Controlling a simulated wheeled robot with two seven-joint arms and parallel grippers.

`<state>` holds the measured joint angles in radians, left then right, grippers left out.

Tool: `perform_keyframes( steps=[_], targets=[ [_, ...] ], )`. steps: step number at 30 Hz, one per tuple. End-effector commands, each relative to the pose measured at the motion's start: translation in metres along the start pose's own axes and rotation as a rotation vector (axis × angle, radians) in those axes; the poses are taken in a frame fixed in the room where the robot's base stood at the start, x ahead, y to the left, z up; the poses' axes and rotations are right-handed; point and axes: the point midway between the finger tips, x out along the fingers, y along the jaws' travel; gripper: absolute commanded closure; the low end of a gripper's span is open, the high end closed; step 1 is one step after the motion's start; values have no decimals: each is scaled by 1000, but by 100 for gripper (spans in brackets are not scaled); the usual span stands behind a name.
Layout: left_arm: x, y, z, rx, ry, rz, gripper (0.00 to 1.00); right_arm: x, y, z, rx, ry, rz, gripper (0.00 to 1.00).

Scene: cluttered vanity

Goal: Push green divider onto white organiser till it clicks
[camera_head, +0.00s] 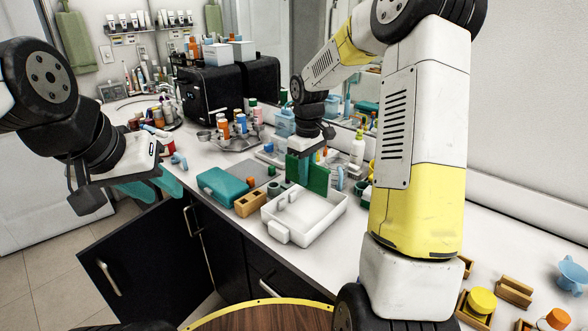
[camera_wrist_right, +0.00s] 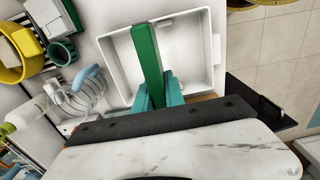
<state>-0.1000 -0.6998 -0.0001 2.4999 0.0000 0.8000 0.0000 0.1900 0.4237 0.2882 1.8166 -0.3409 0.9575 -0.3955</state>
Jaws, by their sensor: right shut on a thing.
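The green divider (camera_head: 319,178) is upright at the back edge of the white organiser (camera_head: 327,226) in the head view. My right gripper (camera_head: 304,172) points down and is shut on the divider. In the right wrist view, the teal fingertips (camera_wrist_right: 157,92) pinch the divider (camera_wrist_right: 146,50), which overlaps the left part of the organiser (camera_wrist_right: 203,63). I cannot tell whether the divider touches the organiser. The organiser is a shallow open tray on the counter. My left gripper (camera_head: 158,187) is empty, its teal fingers apart, left of the counter's front edge.
Bottles, including a white pump bottle (camera_head: 357,150), crowd the back. A cabinet door (camera_head: 140,250) hangs open below. The counter has some bare room right of the organiser.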

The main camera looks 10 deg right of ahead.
Motion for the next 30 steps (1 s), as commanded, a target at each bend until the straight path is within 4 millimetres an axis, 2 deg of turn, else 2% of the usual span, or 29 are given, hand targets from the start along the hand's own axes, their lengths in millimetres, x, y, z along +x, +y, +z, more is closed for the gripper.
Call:
perform_keyframes(
  steps=[14,30],
  targets=[
    [0,0,0,0,0,0,64,2,0,0,-13,0,-1,100],
    [0,0,0,0,0,0,64,42,0,0,-12,-1,-1,100]
  ],
)
